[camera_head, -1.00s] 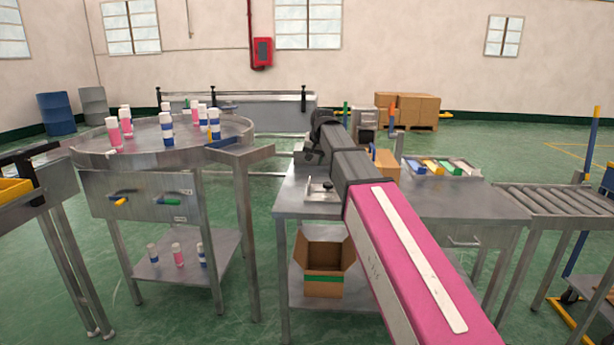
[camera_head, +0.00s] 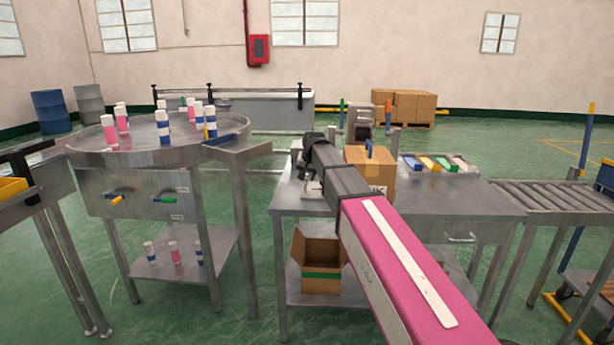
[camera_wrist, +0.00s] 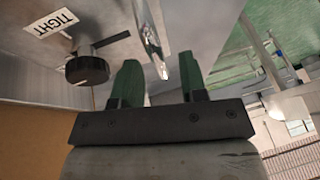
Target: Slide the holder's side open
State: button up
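In the wrist view my gripper (camera_wrist: 160,78) is open, its two green fingers standing apart. A shiny metal plate or tab (camera_wrist: 161,66) shows between and beyond the fingertips; I cannot tell whether either finger touches it. It may belong to the holder. A black knob (camera_wrist: 88,69) and a white label reading "TIGHT" (camera_wrist: 63,22) are on a grey metal surface left of the fingers. In the head view a small metal piece (camera_head: 312,188), perhaps the holder, sits on the steel table (camera_head: 455,199), partly hidden by my arm. The fingers cannot be made out there.
A closed cardboard box (camera_head: 377,170) stands right of my arm, in front of a grey machine (camera_head: 360,120). Coloured trays (camera_head: 440,163) lie further right. A round table (camera_head: 100,157) with several bottles stands left. An open carton (camera_head: 320,278) is on the lower shelf.

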grip_shut()
jog(key=shift+w+a, duration=0.15)
jog(key=shift+a, duration=2.85)
grip_release()
jog(key=shift+a, duration=0.1)
jog(key=shift+r, duration=0.1)
jog(key=v, duration=1)
jog(key=shift+s+r, duration=0.2)
jog(key=shift+r, duration=0.05)
jog(key=shift+s, duration=0.1)
